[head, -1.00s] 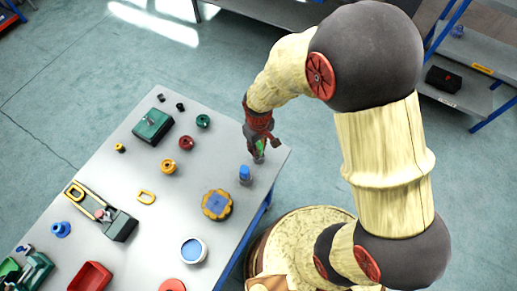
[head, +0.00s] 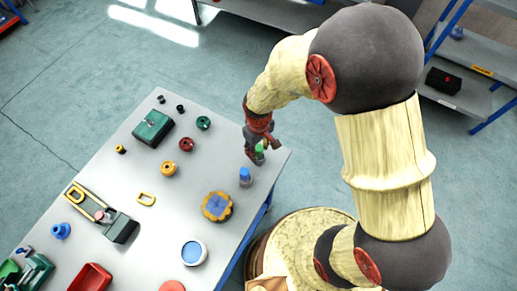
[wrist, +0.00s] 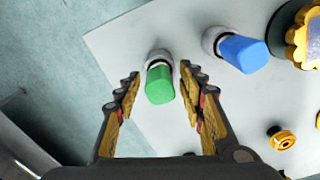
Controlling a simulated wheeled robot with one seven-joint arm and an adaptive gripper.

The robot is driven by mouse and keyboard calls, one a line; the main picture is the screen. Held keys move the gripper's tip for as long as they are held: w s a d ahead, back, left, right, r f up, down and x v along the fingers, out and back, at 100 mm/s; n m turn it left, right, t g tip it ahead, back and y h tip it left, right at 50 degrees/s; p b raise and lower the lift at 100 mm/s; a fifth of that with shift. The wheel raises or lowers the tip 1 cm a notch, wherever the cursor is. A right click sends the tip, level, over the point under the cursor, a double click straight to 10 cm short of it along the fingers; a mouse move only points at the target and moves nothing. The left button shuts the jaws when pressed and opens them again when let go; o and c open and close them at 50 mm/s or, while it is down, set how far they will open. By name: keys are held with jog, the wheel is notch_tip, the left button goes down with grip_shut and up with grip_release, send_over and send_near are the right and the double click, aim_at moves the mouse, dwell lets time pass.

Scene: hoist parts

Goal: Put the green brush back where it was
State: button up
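The green brush (head: 259,148) is at the far right corner of the grey table, partly hidden by my gripper in the head view. In the wrist view the green brush (wrist: 160,84) shows its green end towards me, with a pale grey part beyond it over the table. My gripper (wrist: 160,78) is open, with one finger on each side of the brush and a visible gap to each. In the head view my gripper (head: 263,153) is low over that corner. Whether the brush's base rests on the table is hard to tell.
A similar blue-topped piece (head: 245,176) stands close by, and it also shows in the wrist view (wrist: 242,52). A red ring (head: 187,145) and a dark green box (head: 153,128) are further left. The table edge is close to the brush.

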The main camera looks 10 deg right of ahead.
jog(key=s+d+r+m+t+p, duration=0.1)
jog(key=d+r, duration=0.2)
jog(key=r, duration=0.9)
jog(key=s+d+r+m+t+p, duration=0.1)
jog(key=s+d+r+m, duration=0.15)
jog(key=r, duration=1.05)
jog(key=s+d+r+m+t, duration=0.3)
jog(key=s+d+r, duration=0.3)
jog(key=s+r, duration=0.3)
jog(key=shift+d+r+t, duration=0.15)
jog(key=shift+d+t, duration=0.15)
jog(key=shift+w, duration=0.1)
notch_tip(320, 180, down, 8)
jog(key=b, duration=0.8)
jog(key=shift+b, duration=0.3)
jog(key=shift+c, duration=0.3)
